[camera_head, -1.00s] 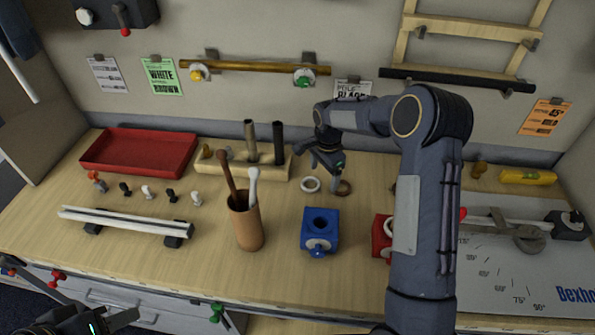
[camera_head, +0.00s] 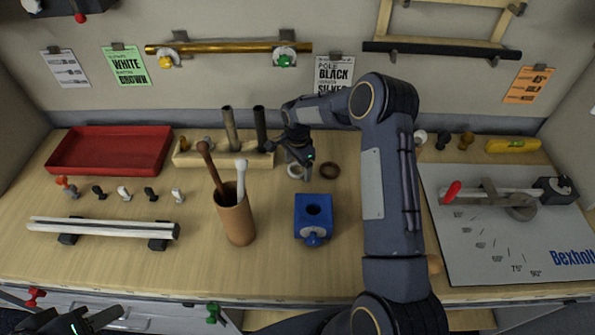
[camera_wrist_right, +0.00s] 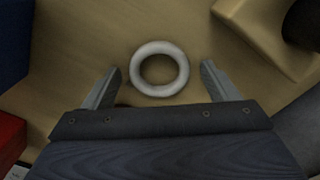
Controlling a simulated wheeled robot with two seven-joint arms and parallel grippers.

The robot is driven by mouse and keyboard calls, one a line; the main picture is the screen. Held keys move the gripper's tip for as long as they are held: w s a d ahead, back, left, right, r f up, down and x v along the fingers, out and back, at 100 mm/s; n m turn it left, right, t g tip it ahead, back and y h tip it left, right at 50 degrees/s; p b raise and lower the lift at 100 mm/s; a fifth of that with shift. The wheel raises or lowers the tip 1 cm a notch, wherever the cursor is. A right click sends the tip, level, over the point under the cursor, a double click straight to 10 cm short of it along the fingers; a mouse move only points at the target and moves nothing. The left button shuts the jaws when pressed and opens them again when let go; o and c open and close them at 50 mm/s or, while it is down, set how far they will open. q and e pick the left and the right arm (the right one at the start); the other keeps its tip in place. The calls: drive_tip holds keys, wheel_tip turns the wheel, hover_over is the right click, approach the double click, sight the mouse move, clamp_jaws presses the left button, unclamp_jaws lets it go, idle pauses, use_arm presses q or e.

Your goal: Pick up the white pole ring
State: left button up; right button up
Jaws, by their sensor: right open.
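The white pole ring lies flat on the wooden table, partly covered by my right gripper in the head view (camera_head: 294,177). In the right wrist view the white ring (camera_wrist_right: 159,90) shows whole, centred between the two spread fingers. My right gripper (camera_head: 297,163) is open and empty, pointing down at the ring; the fingers (camera_wrist_right: 159,82) stand apart from it on both sides. My left gripper (camera_head: 85,318) is at the bottom left of the head view, cut off by the edge and far from the ring; its jaw opening is unclear.
A brown ring (camera_head: 330,177) lies just right of the white one. A blue block (camera_head: 313,222) stands in front. A wooden holder with upright poles (camera_head: 190,157) is behind left, and a brown cup (camera_head: 236,223) with two poles stands left.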

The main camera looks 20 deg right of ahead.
drive_tip(key=shift+r, duration=0.1)
drive_tip(key=c, duration=1.1)
drive_tip(key=shift+o, duration=0.2)
drive_tip(key=shift+r, duration=0.1)
